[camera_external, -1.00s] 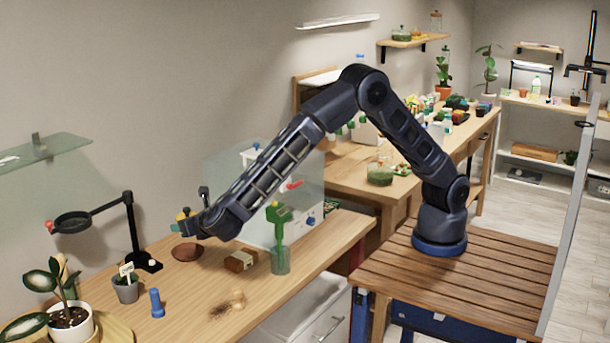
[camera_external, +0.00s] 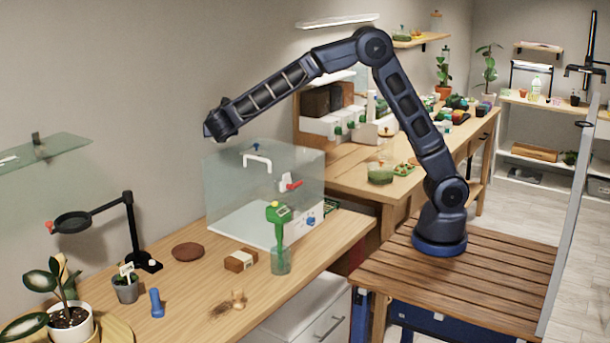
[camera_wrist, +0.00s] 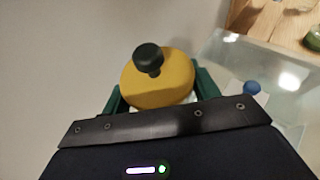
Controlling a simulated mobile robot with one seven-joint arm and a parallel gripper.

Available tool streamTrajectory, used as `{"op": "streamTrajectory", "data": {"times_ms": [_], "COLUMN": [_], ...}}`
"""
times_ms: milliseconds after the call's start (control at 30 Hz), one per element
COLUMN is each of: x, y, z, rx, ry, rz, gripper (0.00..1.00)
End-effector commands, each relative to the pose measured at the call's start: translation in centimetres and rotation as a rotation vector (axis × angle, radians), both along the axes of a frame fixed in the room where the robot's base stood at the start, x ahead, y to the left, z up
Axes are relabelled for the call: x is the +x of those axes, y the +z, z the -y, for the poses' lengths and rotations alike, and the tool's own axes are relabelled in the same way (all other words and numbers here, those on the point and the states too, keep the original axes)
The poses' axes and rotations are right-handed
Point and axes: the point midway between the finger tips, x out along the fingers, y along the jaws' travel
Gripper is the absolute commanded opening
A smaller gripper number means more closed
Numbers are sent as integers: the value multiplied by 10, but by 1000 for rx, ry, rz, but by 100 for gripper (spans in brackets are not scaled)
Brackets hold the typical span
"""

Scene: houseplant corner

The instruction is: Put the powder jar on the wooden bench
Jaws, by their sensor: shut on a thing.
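My gripper (camera_wrist: 160,97) is shut on a jar with a yellow lid and a black knob, taken to be the powder jar (camera_wrist: 152,82). The green fingers are on either side of it in the wrist view, and the jar's body is mostly hidden below the lid. In the external view my wrist (camera_external: 220,125) is high above the left end of the clear box, and the jar is hidden. The wooden bench (camera_external: 195,300) runs below, with its top well under my gripper.
A clear box (camera_external: 240,185) with a white handle stands on the bench. In front are a green-topped device in a glass (camera_external: 280,255), a brown block (camera_external: 240,260), a brown dish (camera_external: 187,252), a blue bottle (camera_external: 156,302) and a magnifier stand (camera_external: 130,225). Bare wood lies between them.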

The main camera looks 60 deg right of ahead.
Motion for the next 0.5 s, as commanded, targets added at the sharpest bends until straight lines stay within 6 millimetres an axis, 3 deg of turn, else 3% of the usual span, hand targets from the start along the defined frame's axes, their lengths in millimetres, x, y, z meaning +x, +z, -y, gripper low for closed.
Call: {"op": "streamTrajectory", "data": {"times_ms": [33, 500], "x": [7, 38], "y": [0, -5], "z": [22, 197], "rx": [0, 0], "ry": [-20, -152], "rz": [0, 0], "gripper": [26, 26]}}
